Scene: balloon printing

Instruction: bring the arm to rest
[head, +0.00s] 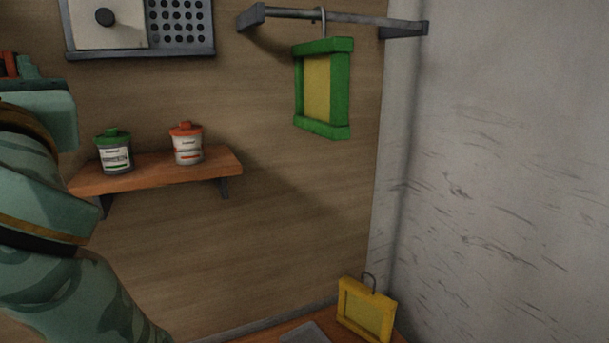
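A thick green arm of mine rises along the left edge in the head view. I cannot make out any gripper fingers on it, and neither gripper shows clearly. A green frame with a yellowish panel (318,88) hangs by a hook from a grey wall rail (330,16). A yellow frame with a hook (366,311) stands tilted on a wooden surface at the bottom right.
A wooden shelf (215,169) holds a green-lidded jar (115,155) and a red-lidded jar (187,146), close to my arm. A grey wall panel with holes (183,27) is above. A pale wall (510,160) closes off the right. The middle is open.

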